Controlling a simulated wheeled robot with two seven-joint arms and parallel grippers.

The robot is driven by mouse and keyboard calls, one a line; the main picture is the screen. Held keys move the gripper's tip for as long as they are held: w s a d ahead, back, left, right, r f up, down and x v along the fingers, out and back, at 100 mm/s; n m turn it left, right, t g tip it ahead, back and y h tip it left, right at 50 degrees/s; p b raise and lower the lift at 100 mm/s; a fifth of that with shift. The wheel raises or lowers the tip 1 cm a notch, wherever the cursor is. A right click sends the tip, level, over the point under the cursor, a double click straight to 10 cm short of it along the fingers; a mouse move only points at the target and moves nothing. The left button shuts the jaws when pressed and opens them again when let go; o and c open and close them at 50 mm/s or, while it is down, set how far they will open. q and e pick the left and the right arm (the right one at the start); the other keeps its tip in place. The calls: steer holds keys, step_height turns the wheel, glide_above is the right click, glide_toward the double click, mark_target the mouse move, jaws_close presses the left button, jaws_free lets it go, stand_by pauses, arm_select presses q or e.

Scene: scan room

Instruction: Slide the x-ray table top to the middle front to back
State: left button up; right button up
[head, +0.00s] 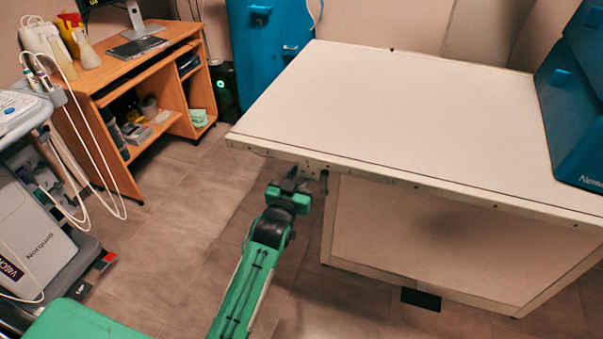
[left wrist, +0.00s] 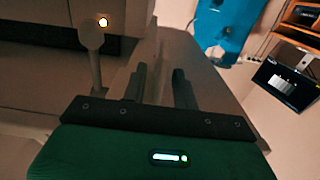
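The x-ray table top (head: 390,110) is a flat cream slab with a dark line along its near edge. It sits on a pale box base (head: 440,240) and overhangs it at the left. My left gripper (head: 296,178) is at the near edge of the top, close to a small metal bracket under its left part. In the left wrist view my left gripper (left wrist: 161,85) has its two dark fingers apart with nothing seen between them. A pale post with a round lit head (left wrist: 92,38) stands left of the fingers. Whether the gripper touches the table cannot be told. My right gripper is not in view.
A blue machine (head: 575,100) stands at the right end of the table top. A blue cabinet (head: 265,45) is behind it. A wooden desk (head: 125,75) and an ultrasound cart (head: 35,225) are at the left.

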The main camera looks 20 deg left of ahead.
arm_select(q)
steer(key=shift+w, duration=0.7)
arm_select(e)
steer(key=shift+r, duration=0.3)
arm_select(q)
steer(key=shift+c, duration=0.4)
jaws_close()
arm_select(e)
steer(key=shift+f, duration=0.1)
arm_select(q)
steer(key=shift+w, duration=0.1)
